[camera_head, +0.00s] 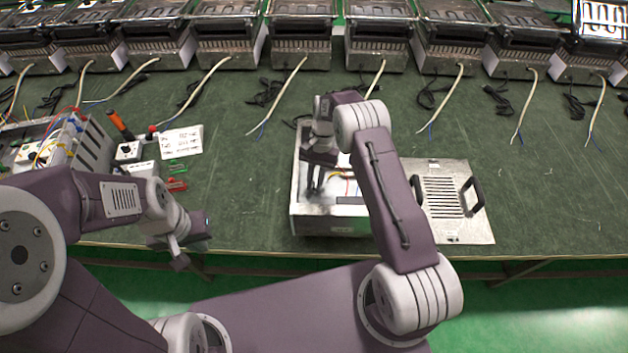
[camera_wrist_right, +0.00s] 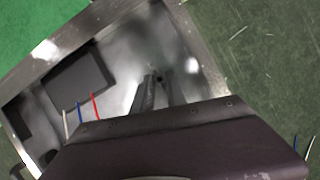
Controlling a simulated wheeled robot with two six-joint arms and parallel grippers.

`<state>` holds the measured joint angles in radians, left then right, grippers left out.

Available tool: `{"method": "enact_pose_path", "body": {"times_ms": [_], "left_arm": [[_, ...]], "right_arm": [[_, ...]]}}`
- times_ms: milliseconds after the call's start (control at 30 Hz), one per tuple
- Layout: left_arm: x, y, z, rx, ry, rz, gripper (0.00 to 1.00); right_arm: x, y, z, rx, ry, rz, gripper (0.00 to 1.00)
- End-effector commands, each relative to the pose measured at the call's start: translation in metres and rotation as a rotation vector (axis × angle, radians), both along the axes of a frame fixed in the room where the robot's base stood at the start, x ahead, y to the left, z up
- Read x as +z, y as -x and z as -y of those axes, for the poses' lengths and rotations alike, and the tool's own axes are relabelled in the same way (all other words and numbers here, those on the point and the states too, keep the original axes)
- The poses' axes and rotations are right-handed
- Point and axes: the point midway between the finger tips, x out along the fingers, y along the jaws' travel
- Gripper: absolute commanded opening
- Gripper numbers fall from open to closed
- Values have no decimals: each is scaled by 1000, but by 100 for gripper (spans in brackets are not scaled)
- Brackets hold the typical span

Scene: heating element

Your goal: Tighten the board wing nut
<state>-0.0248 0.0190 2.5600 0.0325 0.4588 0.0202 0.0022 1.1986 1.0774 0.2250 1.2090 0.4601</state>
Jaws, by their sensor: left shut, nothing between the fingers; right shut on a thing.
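An open metal box (camera_head: 330,222) stands at the front of the green bench. My right gripper (camera_head: 314,192) reaches down into it. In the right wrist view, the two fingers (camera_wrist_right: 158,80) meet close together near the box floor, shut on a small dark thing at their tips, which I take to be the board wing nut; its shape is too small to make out. A dark rectangular block (camera_wrist_right: 80,80) and red, blue and white wires (camera_wrist_right: 96,106) are inside the box. My left gripper (camera_head: 181,258) is shut and empty, in front of the bench edge.
A vented metal panel with two black handles (camera_head: 465,220) lies right of the box. A screwdriver (camera_head: 121,125), a paper note (camera_head: 181,141) and a terminal unit (camera_head: 60,145) lie at left. Several heaters with cables line the back. The right of the bench is mostly clear.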

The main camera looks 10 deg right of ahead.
Motion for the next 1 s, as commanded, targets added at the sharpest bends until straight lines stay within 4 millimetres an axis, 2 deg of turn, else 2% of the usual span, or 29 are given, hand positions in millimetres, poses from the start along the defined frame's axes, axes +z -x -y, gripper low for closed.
{"method": "enact_pose_path", "body": {"times_ms": [400, 1000], "left_arm": [[12, 0, 0, 0, 0, 0, 0], [14, 0, 0, 0, 0, 0, 0]], "right_arm": [[1, 1, 2, -239, 0, 1, 0], [0, 2, 2, -302, -1, 2, 0]]}}
